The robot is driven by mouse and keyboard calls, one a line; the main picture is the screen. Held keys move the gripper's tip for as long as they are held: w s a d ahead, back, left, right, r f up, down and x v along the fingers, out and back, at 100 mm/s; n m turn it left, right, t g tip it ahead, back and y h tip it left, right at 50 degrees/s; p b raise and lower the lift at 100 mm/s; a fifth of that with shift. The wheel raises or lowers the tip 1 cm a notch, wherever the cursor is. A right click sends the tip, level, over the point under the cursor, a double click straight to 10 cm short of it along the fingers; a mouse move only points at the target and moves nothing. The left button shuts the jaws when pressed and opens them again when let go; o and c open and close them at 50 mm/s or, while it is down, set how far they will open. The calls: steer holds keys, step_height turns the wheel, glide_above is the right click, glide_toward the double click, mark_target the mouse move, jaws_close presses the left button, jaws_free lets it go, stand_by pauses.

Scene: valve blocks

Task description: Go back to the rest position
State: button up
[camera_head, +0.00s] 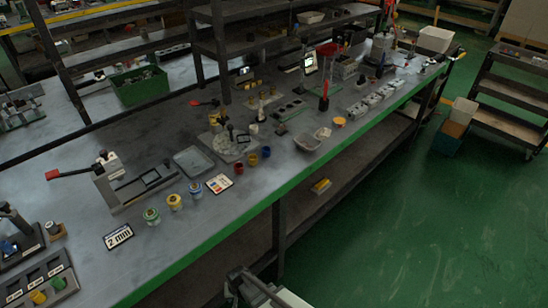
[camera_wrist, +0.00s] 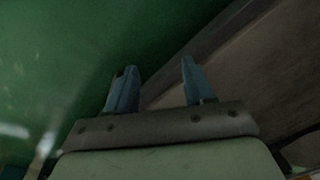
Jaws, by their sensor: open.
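My gripper shows in the wrist view (camera_wrist: 157,82) with its two blue-grey fingers apart and nothing between them. Behind the fingers are the green floor on the left and a dark brown surface on the right. In the head view part of my arm shows at the bottom centre, in front of the workbench (camera_head: 215,225) and below its top. The fingertips are hard to make out there. No valve block is in my gripper.
The bench's green front edge runs diagonally, with a lower shelf (camera_head: 345,165) beneath and a dark leg (camera_head: 279,235). A red-handled fixture (camera_head: 130,180), small cups and trays stand on top. The green floor (camera_head: 430,240) is clear at right; a step rack (camera_head: 510,100) stands beyond.

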steer(key=s+d+g, duration=0.2)
steer(key=s+d, duration=0.4)
steer(key=d, duration=0.4)
steer(key=s+d+r+m+g, duration=0.1)
steer(key=s+d+g, duration=0.2)
steer(key=d, duration=0.8)
steer(key=s+d+r+g+h, duration=0.1)
steer(key=s+d+g, duration=0.1)
steer(key=s+d, duration=0.6)
steer(key=d, duration=0.3)
steer(key=shift+s+m, duration=0.3)
steer(key=shift+m, duration=0.1)
